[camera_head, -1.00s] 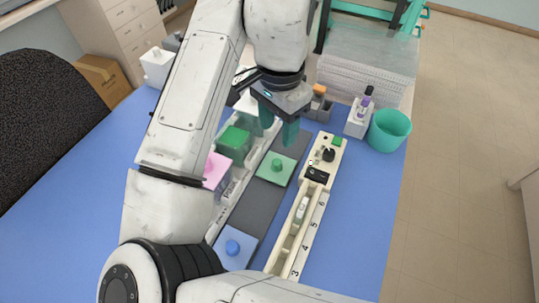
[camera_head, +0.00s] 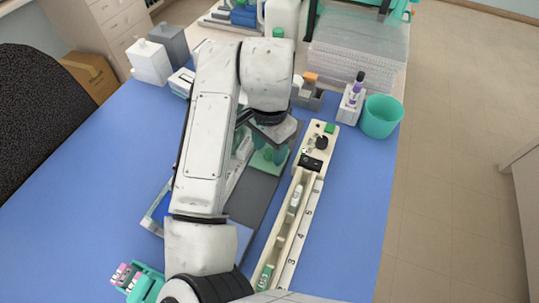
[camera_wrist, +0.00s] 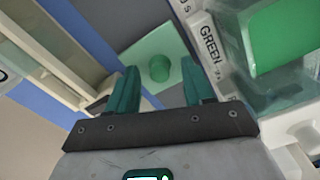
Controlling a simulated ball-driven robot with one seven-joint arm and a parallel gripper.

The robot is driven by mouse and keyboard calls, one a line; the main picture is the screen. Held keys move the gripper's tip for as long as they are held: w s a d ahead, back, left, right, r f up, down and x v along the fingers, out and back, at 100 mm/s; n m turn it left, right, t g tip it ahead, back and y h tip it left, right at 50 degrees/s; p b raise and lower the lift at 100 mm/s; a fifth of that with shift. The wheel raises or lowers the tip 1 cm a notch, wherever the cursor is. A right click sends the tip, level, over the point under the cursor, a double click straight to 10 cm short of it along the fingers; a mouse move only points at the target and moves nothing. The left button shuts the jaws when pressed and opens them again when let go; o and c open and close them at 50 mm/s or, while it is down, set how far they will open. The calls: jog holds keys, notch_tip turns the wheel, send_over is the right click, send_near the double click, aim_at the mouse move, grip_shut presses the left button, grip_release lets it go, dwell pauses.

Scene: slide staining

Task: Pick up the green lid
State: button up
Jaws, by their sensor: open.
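The green lid (camera_head: 260,163) is a pale green square plate with a round knob. It lies on a dark grey strip on the blue table, partly hidden by my fingers in the head view. In the wrist view the lid (camera_wrist: 150,48) lies beyond the fingertips, with its darker green knob framed between them. My gripper (camera_wrist: 159,68) is open, with teal fingers and nothing between them that I can see held. In the head view my gripper (camera_head: 269,153) is low over the lid. I cannot tell how far above the knob the fingertips are.
A clear box of green liquid (camera_wrist: 280,38), beside the label "GREEN", stands close to the right finger in the wrist view. A long cream numbered trough (camera_head: 289,215) runs right of the strip. A teal cup (camera_head: 381,117) stands farther right.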

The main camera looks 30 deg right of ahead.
grip_shut()
dwell(0.3)
jog(key=shift+r, duration=0.1)
